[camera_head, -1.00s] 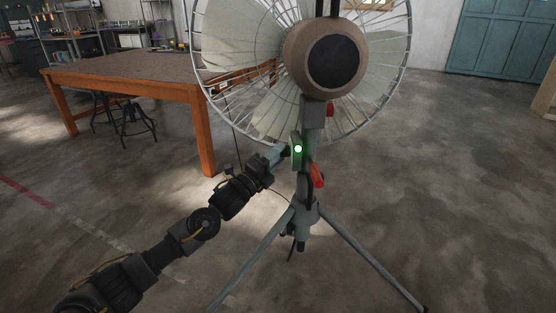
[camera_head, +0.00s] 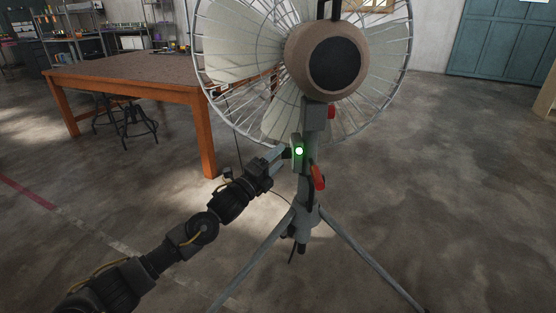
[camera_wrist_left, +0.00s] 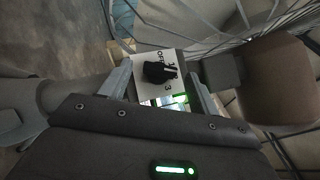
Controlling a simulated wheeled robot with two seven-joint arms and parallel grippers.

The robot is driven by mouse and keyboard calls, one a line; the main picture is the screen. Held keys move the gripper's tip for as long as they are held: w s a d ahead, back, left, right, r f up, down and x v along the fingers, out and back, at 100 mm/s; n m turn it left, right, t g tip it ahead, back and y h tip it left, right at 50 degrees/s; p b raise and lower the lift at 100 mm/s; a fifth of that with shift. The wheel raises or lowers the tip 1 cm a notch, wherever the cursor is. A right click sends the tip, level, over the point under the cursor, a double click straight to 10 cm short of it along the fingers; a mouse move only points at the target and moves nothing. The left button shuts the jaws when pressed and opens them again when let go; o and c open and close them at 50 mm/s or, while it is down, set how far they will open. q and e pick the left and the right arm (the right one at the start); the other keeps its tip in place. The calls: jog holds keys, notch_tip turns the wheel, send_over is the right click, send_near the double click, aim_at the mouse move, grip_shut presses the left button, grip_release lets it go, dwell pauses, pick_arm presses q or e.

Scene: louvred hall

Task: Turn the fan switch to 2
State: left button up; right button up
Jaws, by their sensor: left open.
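The standing fan (camera_head: 345,60) shows from behind on a grey tripod stand. A switch box (camera_head: 298,152) with a lit green light sits on its post. My left gripper (camera_head: 280,153) reaches the left side of this box. In the left wrist view the black switch knob (camera_wrist_left: 159,71) sits on a pale plate (camera_wrist_left: 181,58) marked OFF and 3; the other marks are partly hidden by the knob. My left gripper (camera_wrist_left: 162,82) is open, one finger on each side of the plate, with the knob between them. Contact with the knob cannot be told. My right gripper is not in view.
Red handles (camera_head: 318,177) stick out from the fan post. The tripod legs (camera_head: 252,260) spread over the floor. A wooden table (camera_head: 140,75) with a stool (camera_head: 125,118) stands at the left. The floor at the right is clear.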

pick_arm(q)
jog(key=v, duration=1)
jog(key=shift+p, duration=0.35)
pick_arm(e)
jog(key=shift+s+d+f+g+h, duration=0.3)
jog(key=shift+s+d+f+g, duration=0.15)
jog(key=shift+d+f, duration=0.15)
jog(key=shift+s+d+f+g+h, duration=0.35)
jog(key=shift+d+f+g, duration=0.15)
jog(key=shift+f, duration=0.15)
pick_arm(q)
jog(key=shift+s, duration=0.1)
